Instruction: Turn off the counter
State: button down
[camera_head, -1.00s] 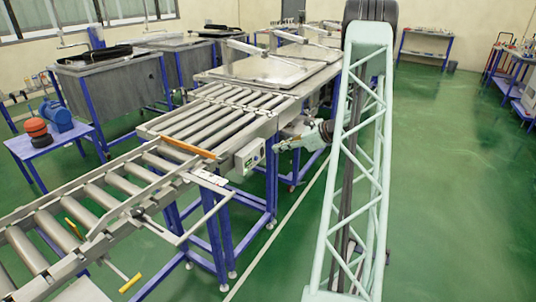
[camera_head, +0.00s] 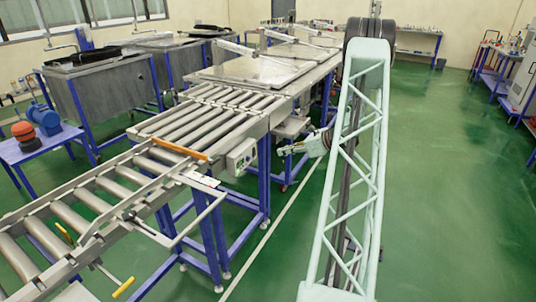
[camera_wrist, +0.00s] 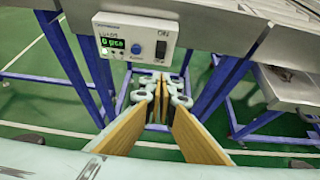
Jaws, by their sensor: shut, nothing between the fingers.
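The counter is a light grey box (camera_head: 241,156) on the side of the roller conveyor. In the wrist view the counter (camera_wrist: 118,62) shows a lit green display (camera_wrist: 113,43) reading "0 pcs". A blue knob (camera_wrist: 136,48) and a dark switch (camera_wrist: 161,50) under the word "ON" are on its face. My gripper (camera_head: 281,152) is to the right of the counter, apart from it. In the wrist view my gripper (camera_wrist: 160,78) is shut and empty, with its tips below and in front of the switch side.
The roller conveyor (camera_head: 190,125) runs along the left, with an orange bar (camera_head: 179,149) across it and a metal side frame (camera_head: 205,215) near the counter. Blue legs (camera_head: 263,175) stand below.

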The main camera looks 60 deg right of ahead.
jog(key=shift+x, duration=1.1)
jog(key=b, duration=0.2)
send_near(255, 155)
jog(key=f+x, duration=0.1)
jog(key=x, duration=0.3)
jog(key=shift+w, duration=1)
